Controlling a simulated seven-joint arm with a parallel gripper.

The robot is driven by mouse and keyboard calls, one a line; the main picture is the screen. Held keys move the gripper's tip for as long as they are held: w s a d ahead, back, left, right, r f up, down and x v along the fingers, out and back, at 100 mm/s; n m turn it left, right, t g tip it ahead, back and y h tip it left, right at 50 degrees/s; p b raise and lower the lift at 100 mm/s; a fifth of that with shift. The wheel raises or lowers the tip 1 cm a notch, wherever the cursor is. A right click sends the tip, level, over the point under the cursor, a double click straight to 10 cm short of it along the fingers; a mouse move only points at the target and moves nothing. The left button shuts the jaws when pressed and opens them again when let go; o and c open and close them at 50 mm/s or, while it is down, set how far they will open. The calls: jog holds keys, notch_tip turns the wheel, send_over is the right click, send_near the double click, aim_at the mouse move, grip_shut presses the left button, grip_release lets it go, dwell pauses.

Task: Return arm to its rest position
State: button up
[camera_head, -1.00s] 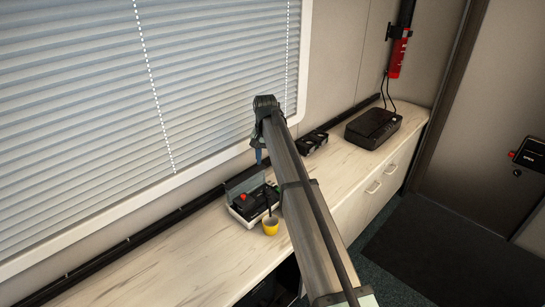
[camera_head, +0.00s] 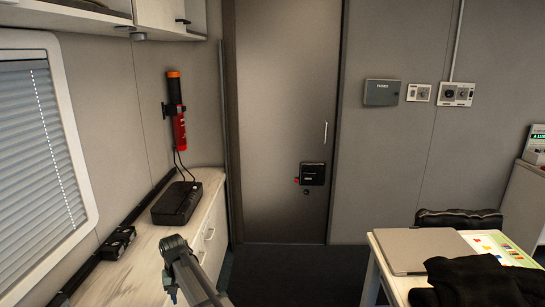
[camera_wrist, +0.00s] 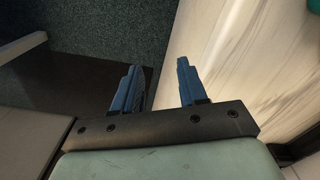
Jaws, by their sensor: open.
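My arm (camera_head: 190,275) shows at the bottom of the head view, folded at a joint above the light wood counter (camera_head: 125,262). My gripper is outside the head view. In the wrist view my gripper (camera_wrist: 158,82) has its two blue fingers apart with nothing between them. It hangs near the edge of the counter, with the dark carpet on the left and the pale wood top on the right.
A black box (camera_head: 177,203) sits on the counter below a red torch-like device (camera_head: 178,115). A closed grey door (camera_head: 280,130) stands ahead. At right, a table (camera_head: 388,262) holds a grey laptop (camera_head: 424,250) and dark cloth (camera_head: 470,283). Dark floor lies between.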

jog(key=s+d+f+m, duration=0.15)
jog(key=d+f, duration=0.25)
jog(key=d, duration=0.9)
jog(key=s+d+f+m, duration=0.15)
jog(key=d+f, duration=0.25)
jog(key=d, duration=0.9)
jog(key=s+d+f, duration=0.3)
jog(key=d+f, duration=0.2)
jog(key=d, duration=0.8)
jog(key=s+d+f+m, duration=0.2)
jog(key=s+d, duration=0.5)
jog(key=d, duration=0.4)
jog(key=s+f+g, duration=0.3)
jog(key=s+f, duration=0.7)
jog(key=s, duration=0.4)
jog(key=s+f+g, duration=0.3)
jog(key=s+f, duration=0.7)
jog(key=s, duration=0.5)
jog(key=shift+s+a+f+g, duration=0.2)
jog(key=shift+s+f+g, duration=0.1)
jog(key=shift+f+g, duration=0.1)
